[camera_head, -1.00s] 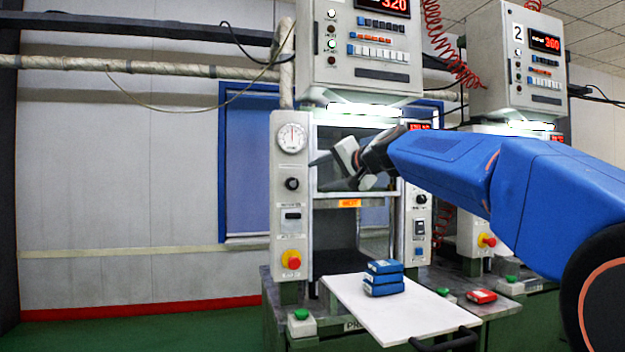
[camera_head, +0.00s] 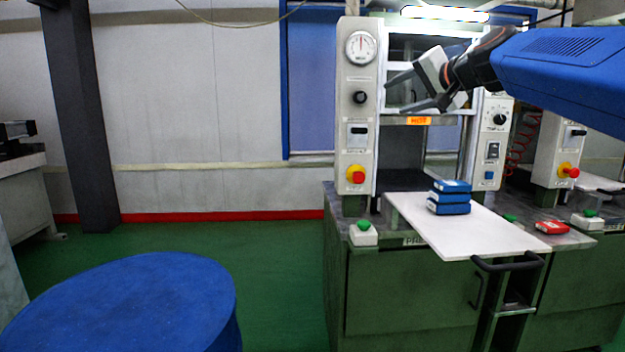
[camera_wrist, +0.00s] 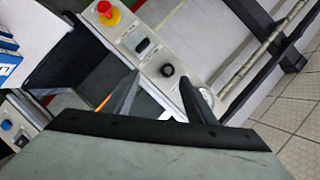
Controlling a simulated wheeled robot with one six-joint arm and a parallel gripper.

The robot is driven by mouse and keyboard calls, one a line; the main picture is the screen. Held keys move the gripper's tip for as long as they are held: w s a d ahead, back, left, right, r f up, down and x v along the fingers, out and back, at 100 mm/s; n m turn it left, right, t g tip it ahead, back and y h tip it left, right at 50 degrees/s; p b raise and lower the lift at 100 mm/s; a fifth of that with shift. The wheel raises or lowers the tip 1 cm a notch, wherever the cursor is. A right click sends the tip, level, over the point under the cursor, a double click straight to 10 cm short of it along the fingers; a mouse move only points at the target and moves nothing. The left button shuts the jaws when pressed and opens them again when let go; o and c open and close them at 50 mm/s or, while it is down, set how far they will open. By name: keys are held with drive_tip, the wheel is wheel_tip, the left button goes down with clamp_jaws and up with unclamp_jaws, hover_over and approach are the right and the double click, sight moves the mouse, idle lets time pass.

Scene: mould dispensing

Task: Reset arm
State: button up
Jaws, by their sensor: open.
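My gripper (camera_head: 400,92) is raised in front of the upper part of the press (camera_head: 357,120), above the white board. Its two fingers are spread and hold nothing. In the wrist view, the open fingers (camera_wrist: 160,97) point toward the press's control panel, with its red and yellow button (camera_wrist: 106,12). The blue arm comes in from the right in the head view. A stack of blue blocks (camera_head: 449,197) rests on the white board (camera_head: 420,225), below and to the right of my gripper and apart from it.
A red block (camera_head: 551,227) lies on the press table to the right. A round blue drum top (camera_head: 130,300) stands at the lower left. A dark column (camera_head: 85,110) and a bench (camera_head: 25,165) are further left. Green floor between them is clear.

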drive_tip(key=s+f+n+g+h, duration=0.1)
drive_tip(key=s+f+n+g, duration=0.1)
drive_tip(key=s+f, duration=1)
drive_tip(key=s+f+n+g+h, duration=0.2)
drive_tip(key=s+f+g, duration=0.2)
drive_tip(key=s+f, duration=0.9)
drive_tip(key=s+d+f+n+g+h, duration=0.1)
drive_tip(key=s+f+n+g+h, duration=0.1)
drive_tip(key=s+f, duration=1.1)
wheel_tip(320, 180, down, 9)
drive_tip(key=shift+s+f+n+g, duration=0.2)
drive_tip(key=shift+s+n+g, duration=0.05)
drive_tip(key=shift+n+g, duration=0.35)
drive_tip(key=shift+d, duration=0.1)
